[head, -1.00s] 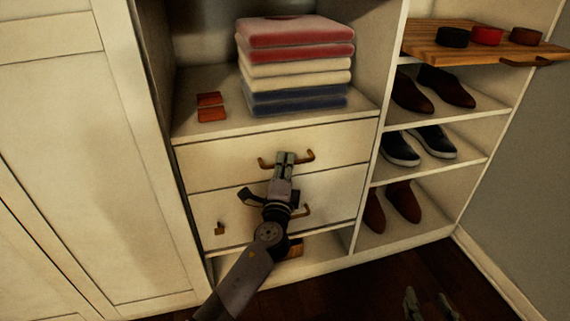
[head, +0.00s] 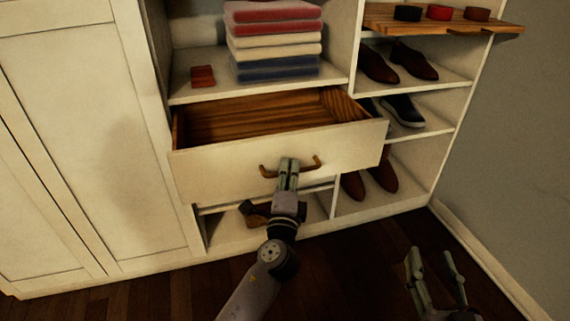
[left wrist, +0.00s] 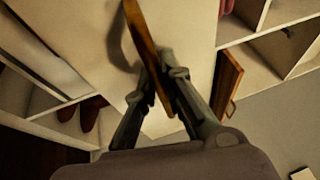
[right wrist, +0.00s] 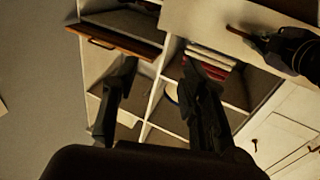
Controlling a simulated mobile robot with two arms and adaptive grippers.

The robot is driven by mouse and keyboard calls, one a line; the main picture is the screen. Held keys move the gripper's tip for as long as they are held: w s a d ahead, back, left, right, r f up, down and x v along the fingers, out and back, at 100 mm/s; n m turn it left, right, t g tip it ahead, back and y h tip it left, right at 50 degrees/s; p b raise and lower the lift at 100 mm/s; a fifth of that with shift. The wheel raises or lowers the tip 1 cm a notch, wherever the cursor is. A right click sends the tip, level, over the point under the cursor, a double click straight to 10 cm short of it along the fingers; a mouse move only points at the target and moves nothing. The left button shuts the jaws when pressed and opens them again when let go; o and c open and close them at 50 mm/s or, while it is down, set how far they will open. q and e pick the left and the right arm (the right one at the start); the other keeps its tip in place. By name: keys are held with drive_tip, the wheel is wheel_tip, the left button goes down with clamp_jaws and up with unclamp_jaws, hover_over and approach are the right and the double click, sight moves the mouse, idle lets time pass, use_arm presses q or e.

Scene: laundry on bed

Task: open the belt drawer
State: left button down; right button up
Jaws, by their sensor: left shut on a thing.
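The upper drawer (head: 215,160) has a cream front and a brown wooden inside. It is pulled well out of the closet unit, and the part of its inside that shows is empty. Its bronze bar handle (head: 309,168) is on the middle of the front. My left gripper (head: 288,163) is shut on this handle, which also shows between the fingers in the left wrist view (left wrist: 142,38). My right gripper (head: 431,253) is open and empty, low over the floor to the right of the drawer.
Folded towels (head: 275,50) and a red-brown item (head: 203,76) sit on the shelf above the drawer. A wooden board (head: 450,25) with dark and red round items juts out at upper right. Shoes (head: 405,62) fill side shelves. Dark floor (head: 350,285) is clear in front.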

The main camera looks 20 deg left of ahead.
use_arm(q)
drive_tip(key=s+d, duration=0.3)
drive_tip(key=s, duration=0.2)
drive_tip(key=shift+d, duration=0.2)
use_arm(e)
wheel_tip(320, 180, up, 2)
drive_tip(key=shift+s+a+r+t, duration=0.1)
drive_tip(key=shift+a+t, duration=0.05)
drive_tip(key=shift+t, duration=0.55)
use_arm(q)
drive_tip(key=c, duration=1.7)
unclamp_jaws()
drive_tip(key=v, duration=1.2)
drive_tip(key=shift+f, duration=0.1)
